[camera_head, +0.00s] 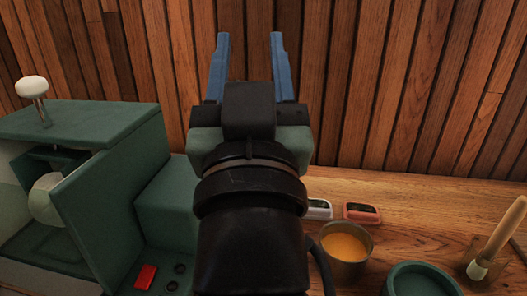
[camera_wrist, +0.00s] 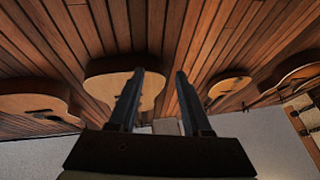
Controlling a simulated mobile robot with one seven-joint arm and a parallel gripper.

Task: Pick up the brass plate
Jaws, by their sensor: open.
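I cannot make out a brass plate in either view. My gripper (camera_head: 249,45) is raised in the middle of the head view, its two blue fingers pointing up and away toward the plank wall. The fingers are apart with nothing between them. In the wrist view my gripper (camera_wrist: 159,75) also shows open and empty, with wood planks and part of a ukulele body behind the fingers. My arm covers the middle of the workbench in the head view, so anything there is hidden.
A green machine (camera_head: 90,150) with a red button stands at left. On the wooden bench (camera_head: 420,210) are a metal pot of orange liquid (camera_head: 346,248), a green bowl (camera_head: 422,280), small red (camera_head: 362,212) and white items, and a brush-like tool (camera_head: 497,240). Several ukuleles (camera_wrist: 35,103) show in the wrist view.

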